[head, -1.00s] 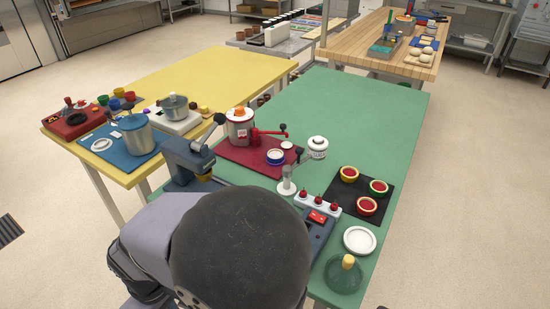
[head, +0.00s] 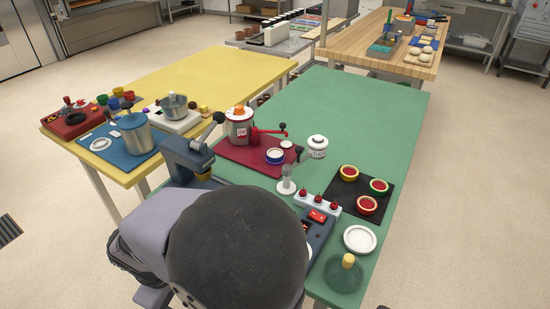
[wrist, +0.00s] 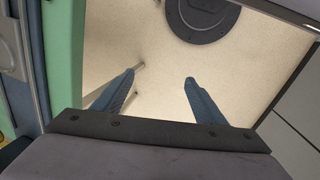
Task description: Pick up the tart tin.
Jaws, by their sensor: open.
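I cannot say for certain which thing is the tart tin. Three small round dishes with red filling, one yellow-rimmed (head: 348,166), one green-rimmed (head: 386,187) and one red-rimmed (head: 358,206), are on a black mat (head: 341,192) on the green table (head: 365,110). A shallow white round dish (head: 359,239) lies in front of the mat. My gripper (wrist: 160,76) shows in the wrist view, open and empty, with pale floor beyond its fingers. In the head view my own arm hides it.
A green domed thing with a yellow knob (head: 348,262) stands near the table's front edge. A white strip with red knobs (head: 317,205) and a red mat (head: 235,157) with a pot (head: 239,130) lie left of the black mat. The table's far half is clear.

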